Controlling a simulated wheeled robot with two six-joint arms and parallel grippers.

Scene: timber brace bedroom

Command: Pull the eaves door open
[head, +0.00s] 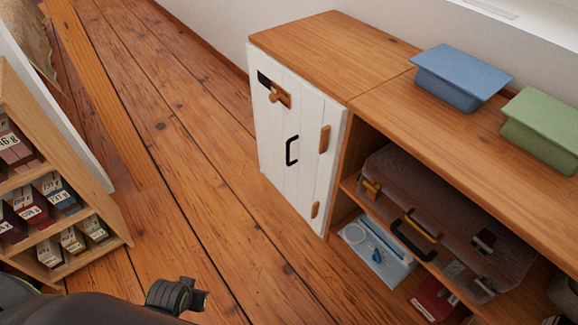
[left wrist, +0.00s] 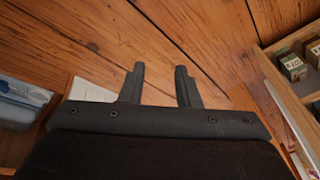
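The eaves door (head: 294,145) is a white planked door on the front of the low wooden cabinet, and it looks closed. It has a black pull handle (head: 291,150) at its middle and a wooden turn-latch (head: 275,92) near its upper left, beside a black plate. Wooden hinge pieces (head: 324,139) sit along its right side. My left gripper (left wrist: 160,85) is open and empty over the floor in the left wrist view, its two fingers apart. In the head view part of my arm shows at the bottom, well short of the door. My right gripper is not in view.
The cabinet top (head: 340,50) carries a blue box (head: 460,78) and a green box (head: 545,125). Open shelves right of the door hold a grey case (head: 440,215) and a pale blue box (head: 375,250). A small-box rack (head: 110,225) stands left. Floorboards (head: 190,150) between are clear.

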